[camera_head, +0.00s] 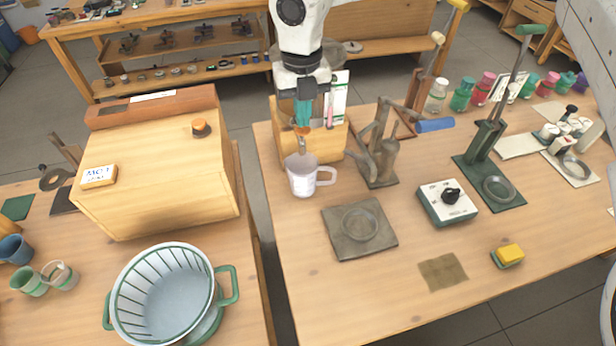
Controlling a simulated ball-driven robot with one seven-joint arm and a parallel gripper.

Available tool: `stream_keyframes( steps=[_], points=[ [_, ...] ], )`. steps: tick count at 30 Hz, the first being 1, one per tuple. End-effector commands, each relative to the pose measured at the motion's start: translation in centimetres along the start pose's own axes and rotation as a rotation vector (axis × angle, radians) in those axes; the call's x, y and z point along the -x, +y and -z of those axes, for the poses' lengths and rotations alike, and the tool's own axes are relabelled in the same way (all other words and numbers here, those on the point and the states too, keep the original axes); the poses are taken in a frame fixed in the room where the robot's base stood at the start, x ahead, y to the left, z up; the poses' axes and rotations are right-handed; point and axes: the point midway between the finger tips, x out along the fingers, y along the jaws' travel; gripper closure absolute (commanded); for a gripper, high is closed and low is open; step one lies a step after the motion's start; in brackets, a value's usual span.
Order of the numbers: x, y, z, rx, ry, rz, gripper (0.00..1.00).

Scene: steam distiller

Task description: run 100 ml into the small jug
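The small jug (301,180) is a pale, see-through cup with a handle on its right. It stands upright on the table below a metal spout (301,149) at the front of a wooden box (331,146). An orange tap knob (302,130) sits at the top of the spout. My gripper (303,126) points down, its teal fingertips at or just above the knob. The fingers look close together, but I cannot tell whether they are shut on it. The liquid level in the jug is too small to read.
A metal plate with a ring (343,246) lies in front of the jug. A dial box (447,203), a green lever press (487,180) and a metal stand (381,163) are to the right. A large wooden box (160,190) and a white-green basket (120,290) are to the left.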

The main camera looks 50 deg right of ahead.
Motion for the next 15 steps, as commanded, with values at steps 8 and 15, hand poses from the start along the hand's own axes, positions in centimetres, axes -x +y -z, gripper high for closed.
stream_keyframes(
  steps=[8, 15],
  points=[
    [-0.8, 0.0, 0.0, 0.0, 0.0, 0.0, 1.0],
    [-1.5, 0.0, 0.0, 0.0, 0.0, 0.0, 1.0]
  ],
)
